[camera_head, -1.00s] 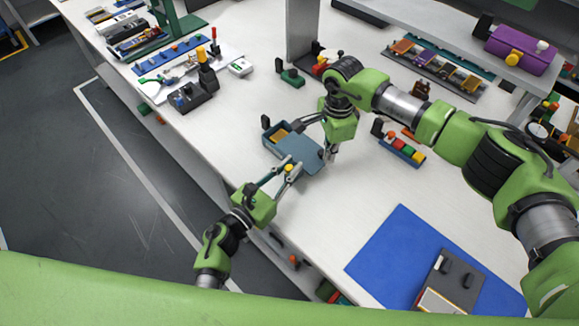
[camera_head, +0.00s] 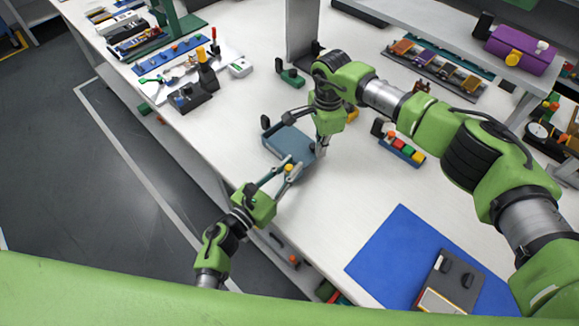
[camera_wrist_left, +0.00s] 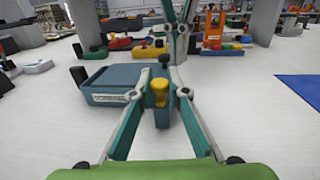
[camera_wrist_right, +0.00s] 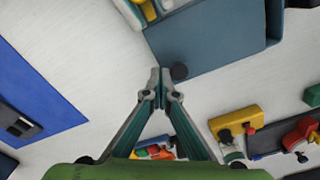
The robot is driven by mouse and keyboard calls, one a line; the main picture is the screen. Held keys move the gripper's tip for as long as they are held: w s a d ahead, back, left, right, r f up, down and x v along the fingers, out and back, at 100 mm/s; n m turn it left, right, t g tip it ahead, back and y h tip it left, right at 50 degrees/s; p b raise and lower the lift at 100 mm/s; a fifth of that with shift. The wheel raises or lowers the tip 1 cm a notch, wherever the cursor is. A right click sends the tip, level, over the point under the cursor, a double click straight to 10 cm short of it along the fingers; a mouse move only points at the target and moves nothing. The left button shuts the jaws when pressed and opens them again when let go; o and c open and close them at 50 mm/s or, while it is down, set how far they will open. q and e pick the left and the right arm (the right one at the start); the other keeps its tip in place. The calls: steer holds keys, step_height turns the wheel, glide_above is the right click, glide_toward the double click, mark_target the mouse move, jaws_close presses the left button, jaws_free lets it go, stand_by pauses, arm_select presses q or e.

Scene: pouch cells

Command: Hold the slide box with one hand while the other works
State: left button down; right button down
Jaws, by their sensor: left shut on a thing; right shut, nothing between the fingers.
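The slide box (camera_head: 288,143) is blue-grey and lies flat near the table's front edge. Its top looks covered by the lid in the head view; it also shows in the left wrist view (camera_wrist_left: 108,78). My left gripper (camera_head: 290,166) is shut on the box's yellow knob (camera_wrist_left: 159,88) at the near side. My right gripper (camera_head: 321,152) is shut and empty at the box's right end. In the right wrist view its tips (camera_wrist_right: 160,76) sit right beside a black knob (camera_wrist_right: 180,72) at the edge of the box (camera_wrist_right: 215,45); contact is unclear.
A blue block with coloured pieces (camera_head: 402,150) stands right of the box. A blue mat (camera_head: 390,255) with a grey device (camera_head: 450,281) lies front right. A green clamp-like item (camera_head: 290,74) stands behind. Table between box and mat is clear.

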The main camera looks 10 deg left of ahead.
steer(key=shift+w+a, duration=0.65)
steer(key=shift+w, duration=0.05)
steer(key=shift+w+a, duration=0.2)
steer(key=shift+a, duration=0.1)
steer(key=shift+w+a, duration=0.1)
steer(key=shift+s+d+r, duration=0.2)
steer(key=shift+r, duration=0.8)
steer(key=shift+s+d+r, duration=0.15)
steer(key=shift+d+r, duration=0.05)
steer(key=shift+r, duration=0.8)
steer(key=shift+s+d+r, duration=0.2)
steer(key=shift+r, duration=0.8)
